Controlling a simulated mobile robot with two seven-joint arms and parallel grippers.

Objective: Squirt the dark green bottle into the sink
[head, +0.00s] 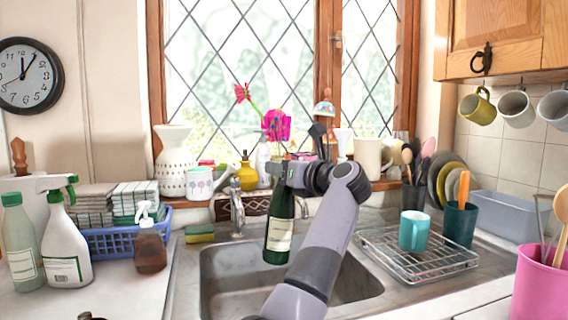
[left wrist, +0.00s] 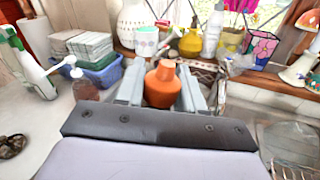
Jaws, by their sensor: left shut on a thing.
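The dark green bottle (head: 280,228) has a pale label and hangs upright over the sink (head: 222,268) in the head view. My left gripper (head: 285,174) is shut on its upper part, and the jaws hide the bottle's top. The bottle's lower end is above the basin, apart from its floor. In the left wrist view an orange-brown necked shape (left wrist: 162,84) shows between the two fingers; I cannot tell whether it is the top of the held bottle. My right gripper is not in view.
A tap (head: 237,208) stands left of the bottle, with a sponge (head: 199,233) beside it. A drying rack (head: 425,262) with a teal mug (head: 413,230) is on the right.

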